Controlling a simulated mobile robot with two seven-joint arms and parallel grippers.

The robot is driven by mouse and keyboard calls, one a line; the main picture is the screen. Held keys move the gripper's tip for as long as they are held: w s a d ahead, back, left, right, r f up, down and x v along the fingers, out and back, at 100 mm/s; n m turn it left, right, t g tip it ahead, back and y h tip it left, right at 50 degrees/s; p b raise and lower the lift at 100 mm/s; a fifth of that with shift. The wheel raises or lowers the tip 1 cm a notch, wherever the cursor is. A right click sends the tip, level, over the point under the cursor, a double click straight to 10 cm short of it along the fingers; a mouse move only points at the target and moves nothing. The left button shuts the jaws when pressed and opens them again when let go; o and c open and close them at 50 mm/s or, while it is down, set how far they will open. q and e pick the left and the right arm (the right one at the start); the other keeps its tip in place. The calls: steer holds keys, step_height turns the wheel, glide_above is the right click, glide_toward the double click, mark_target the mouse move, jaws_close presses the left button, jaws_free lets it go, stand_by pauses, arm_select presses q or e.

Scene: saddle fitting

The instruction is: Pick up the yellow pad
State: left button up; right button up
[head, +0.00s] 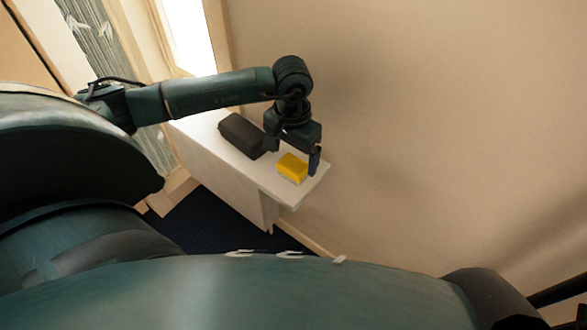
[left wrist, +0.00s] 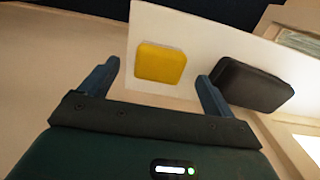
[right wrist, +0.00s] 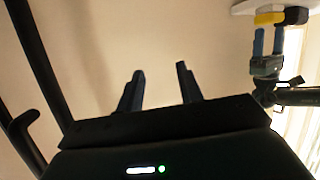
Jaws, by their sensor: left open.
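The yellow pad (head: 292,168) lies on a white shelf-like surface (head: 316,183) near its end. It also shows in the left wrist view (left wrist: 160,64), ahead of the fingertips and between their lines, and in the right wrist view (right wrist: 269,18). My left gripper (head: 292,156) is open and empty, close to the pad, one finger to each side in the head view. I cannot tell the exact gap to the pad. My right gripper (right wrist: 160,72) is open and empty, facing a plain wall, far from the pad.
A dark brown block (head: 242,136) lies on the same white surface beside the pad, near one left finger; it also shows in the left wrist view (left wrist: 250,85). A beige wall (head: 430,120) runs along the surface's far side. Dark blue floor (head: 213,222) lies below.

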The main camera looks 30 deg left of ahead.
arm_select(q)
steer(key=f, duration=0.3)
steer(key=f+b, duration=0.1)
steer(key=f, duration=0.1)
steer(key=shift+w+f, duration=0.1)
steer(key=shift+w, duration=0.15)
steer(key=c, duration=1.1)
